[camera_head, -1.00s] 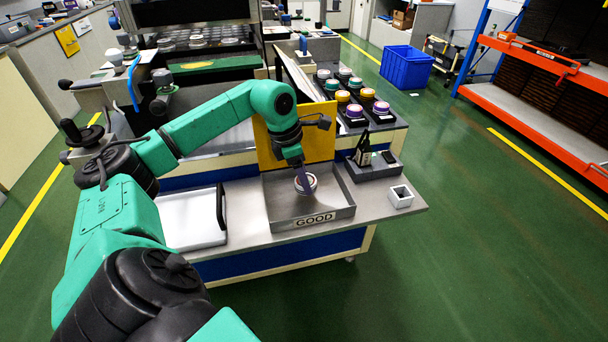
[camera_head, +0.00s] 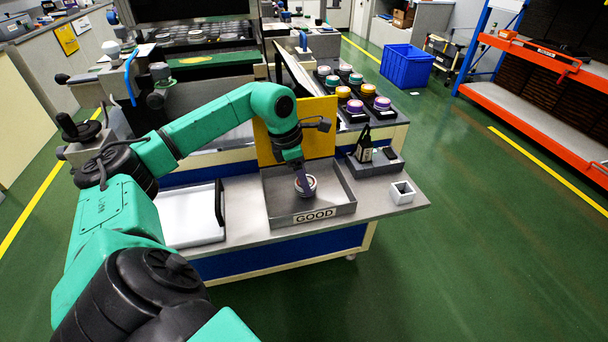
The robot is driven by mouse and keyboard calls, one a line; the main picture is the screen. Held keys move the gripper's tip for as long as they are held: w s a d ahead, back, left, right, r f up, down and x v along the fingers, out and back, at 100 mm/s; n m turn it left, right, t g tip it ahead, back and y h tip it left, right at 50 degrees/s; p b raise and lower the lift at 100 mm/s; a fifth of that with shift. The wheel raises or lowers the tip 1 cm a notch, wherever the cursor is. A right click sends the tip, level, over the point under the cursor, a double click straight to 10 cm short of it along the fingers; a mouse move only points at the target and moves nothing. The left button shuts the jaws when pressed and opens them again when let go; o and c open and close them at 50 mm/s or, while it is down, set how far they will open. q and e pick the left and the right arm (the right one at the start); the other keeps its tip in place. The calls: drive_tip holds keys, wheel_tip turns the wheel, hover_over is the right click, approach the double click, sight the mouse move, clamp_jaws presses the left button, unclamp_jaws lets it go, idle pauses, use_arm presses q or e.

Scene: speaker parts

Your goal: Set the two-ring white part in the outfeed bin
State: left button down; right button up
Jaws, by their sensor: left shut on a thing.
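The white part (camera_head: 311,187) with ring markings is small in the head view, partly hidden by my gripper. My left gripper (camera_head: 304,184) reaches down from above and is shut on it. The part is inside the outline of the grey metal bin marked GOOD (camera_head: 280,212). I cannot tell whether it touches the bin floor. The rest of the visible bin floor is bare. My right gripper is not in view.
A yellow panel (camera_head: 322,140) stands behind the bin. A white tray with a black handle (camera_head: 190,218) lies to the left. A grey holder with a black bottle (camera_head: 365,148) and a small white square cup (camera_head: 402,193) are at right. Racks of coloured round parts (camera_head: 356,105) stand behind.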

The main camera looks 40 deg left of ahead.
use_arm(q)
drive_tip(key=shift+f+b, duration=0.55)
drive_tip(key=shift+f, duration=0.2)
unclamp_jaws()
drive_tip(key=p+v, duration=0.2)
drive_tip(key=v, duration=1.2)
drive_tip(key=shift+r, duration=0.3)
drive_tip(key=shift+s, duration=0.1)
